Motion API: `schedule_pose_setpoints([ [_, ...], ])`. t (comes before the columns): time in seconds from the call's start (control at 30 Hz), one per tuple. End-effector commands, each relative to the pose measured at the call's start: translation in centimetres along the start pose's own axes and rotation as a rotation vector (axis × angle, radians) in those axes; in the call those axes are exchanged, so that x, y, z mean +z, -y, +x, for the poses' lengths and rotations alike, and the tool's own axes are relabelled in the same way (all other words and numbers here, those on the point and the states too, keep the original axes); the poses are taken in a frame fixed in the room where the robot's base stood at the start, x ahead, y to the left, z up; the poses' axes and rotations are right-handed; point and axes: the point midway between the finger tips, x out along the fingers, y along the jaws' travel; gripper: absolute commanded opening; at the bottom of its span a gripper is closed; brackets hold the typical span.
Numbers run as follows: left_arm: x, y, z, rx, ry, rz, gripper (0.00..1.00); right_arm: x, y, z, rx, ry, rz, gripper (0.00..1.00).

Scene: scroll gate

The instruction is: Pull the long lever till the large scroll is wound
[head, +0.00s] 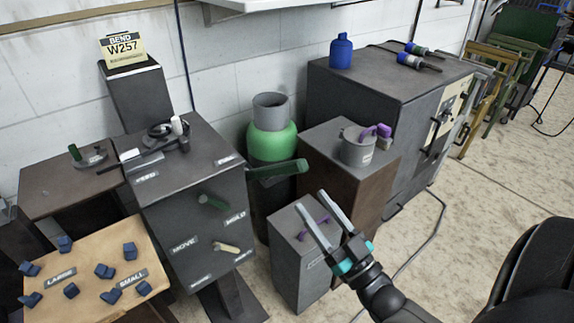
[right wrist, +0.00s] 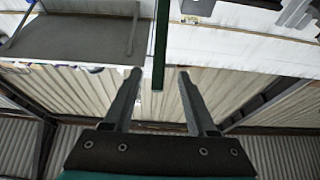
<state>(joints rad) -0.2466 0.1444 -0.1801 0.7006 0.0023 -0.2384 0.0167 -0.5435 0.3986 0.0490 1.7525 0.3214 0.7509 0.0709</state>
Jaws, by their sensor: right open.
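A long dark green lever (head: 278,170) sticks out to the right from the grey bending machine (head: 195,205), in front of a green-and-grey canister. My right gripper (head: 311,200) is open and empty, its fingers pointing up just below and right of the lever's outer end in the head view. In the right wrist view a green bar (right wrist: 160,45), likely this lever, reaches down between the two open fingertips (right wrist: 158,74) without visible contact. I cannot make out a large scroll. My left gripper is not in view.
A wooden board (head: 85,265) with LARGE and SMALL labels holds several blue pieces. A low grey box (head: 300,265) stands below my right gripper. A brown cabinet (head: 345,180) with a grey pot (head: 357,150) stands behind.

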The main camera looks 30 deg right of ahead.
Motion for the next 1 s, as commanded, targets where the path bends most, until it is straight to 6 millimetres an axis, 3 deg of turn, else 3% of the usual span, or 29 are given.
schedule_pose_setpoints([
  [0.2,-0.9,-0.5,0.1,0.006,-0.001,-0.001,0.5,-0.1,0.0,4.9,-0.001,-0.006,-0.002,0.57],
  [0.5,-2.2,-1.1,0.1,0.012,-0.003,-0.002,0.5,0.0,0.0,9.5,0.0,-0.002,-0.001,0.57],
  [0.7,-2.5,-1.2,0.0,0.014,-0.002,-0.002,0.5,0.0,0.0,10.7,0.0,0.0,-0.001,0.57],
  [1.0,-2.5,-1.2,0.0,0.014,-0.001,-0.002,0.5,0.0,0.0,10.8,0.0,0.0,-0.001,0.57],
])
